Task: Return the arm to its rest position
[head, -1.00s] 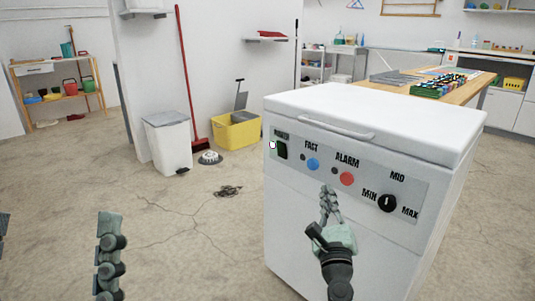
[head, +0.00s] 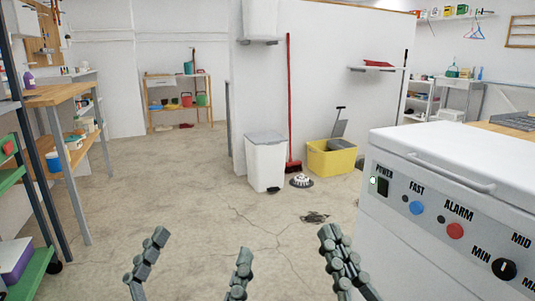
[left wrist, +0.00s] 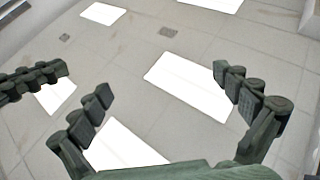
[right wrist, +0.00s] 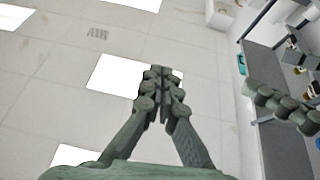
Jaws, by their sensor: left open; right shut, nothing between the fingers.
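My left gripper (head: 202,246) points up at the bottom of the head view, its two fingers spread apart with nothing between them. The left wrist view also shows its open fingers (left wrist: 165,85). My right gripper (head: 331,234) is beside it to the right, fingers together and empty. The right wrist view shows its fingertips touching (right wrist: 160,75). Both grippers are upright and close to each other. In the head view, the right one is left of the white chest freezer (head: 440,150) and visibly apart from its control panel.
The freezer stands at the right, with a power switch (head: 383,187), blue button (head: 417,208), red button (head: 455,230) and black knob (head: 504,269). A shelf with a wooden top (head: 62,94) is at the left. A bin (head: 266,165) and yellow crate (head: 331,160) stand ahead.

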